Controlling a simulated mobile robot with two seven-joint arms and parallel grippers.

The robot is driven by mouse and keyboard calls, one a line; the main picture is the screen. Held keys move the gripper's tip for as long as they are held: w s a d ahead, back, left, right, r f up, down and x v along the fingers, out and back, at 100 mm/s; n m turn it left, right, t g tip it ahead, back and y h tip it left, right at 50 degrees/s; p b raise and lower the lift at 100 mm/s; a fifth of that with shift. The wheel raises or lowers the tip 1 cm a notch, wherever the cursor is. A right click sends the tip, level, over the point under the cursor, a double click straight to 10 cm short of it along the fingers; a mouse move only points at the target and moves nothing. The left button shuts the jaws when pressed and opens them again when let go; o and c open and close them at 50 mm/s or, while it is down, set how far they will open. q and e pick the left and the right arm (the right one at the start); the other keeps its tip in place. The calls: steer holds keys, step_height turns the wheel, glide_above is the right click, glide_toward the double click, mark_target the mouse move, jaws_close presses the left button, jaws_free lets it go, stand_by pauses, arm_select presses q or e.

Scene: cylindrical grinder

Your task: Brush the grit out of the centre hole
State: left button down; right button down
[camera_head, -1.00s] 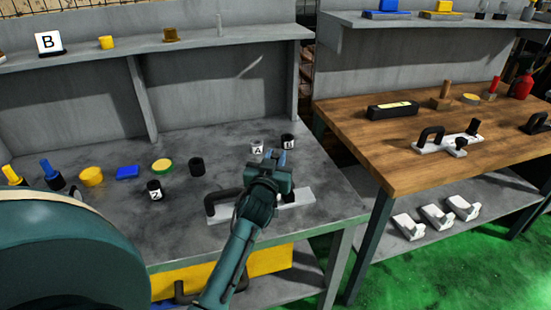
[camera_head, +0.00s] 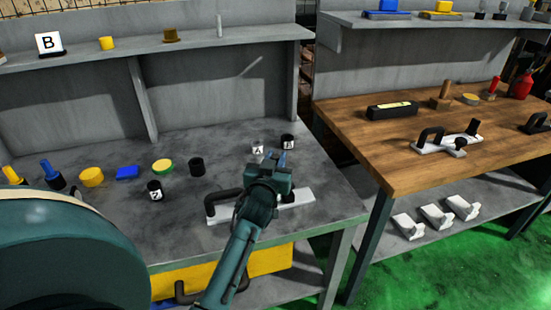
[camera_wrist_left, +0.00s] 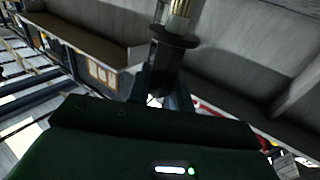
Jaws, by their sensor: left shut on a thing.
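My left gripper (camera_head: 279,163) is above the front right part of the grey bench, over a white plate with a black handle (camera_head: 298,204). In the left wrist view its fingers (camera_wrist_left: 162,92) are shut on a brush (camera_wrist_left: 175,40). The brush has a dark handle and collar, with pale yellowish bristles (camera_wrist_left: 180,14) at the top edge of that view. In the head view the gripper mostly hides the brush. I cannot make out the centre hole or any grit. My right gripper is not in view.
Small lettered cups (camera_head: 257,149) stand just behind the gripper. Another lettered cup (camera_head: 155,191), a black cup (camera_head: 197,167) and a blue block (camera_head: 127,172) stand to the left. A wooden bench (camera_head: 360,130) is at right.

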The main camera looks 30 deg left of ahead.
arm_select(q)
steer(key=shift+w+a, duration=0.25)
steer(key=shift+w, duration=0.25)
steer(key=shift+s, duration=0.1)
steer(key=shift+s+d, duration=0.1)
steer(key=shift+s, duration=0.05)
steer(key=shift+s+d, duration=0.15)
steer(key=shift+s, duration=0.2)
steer(key=shift+w, duration=0.2)
steer(key=shift+w+a, duration=0.25)
steer(key=shift+w, duration=0.1)
steer(key=shift+s, duration=0.1)
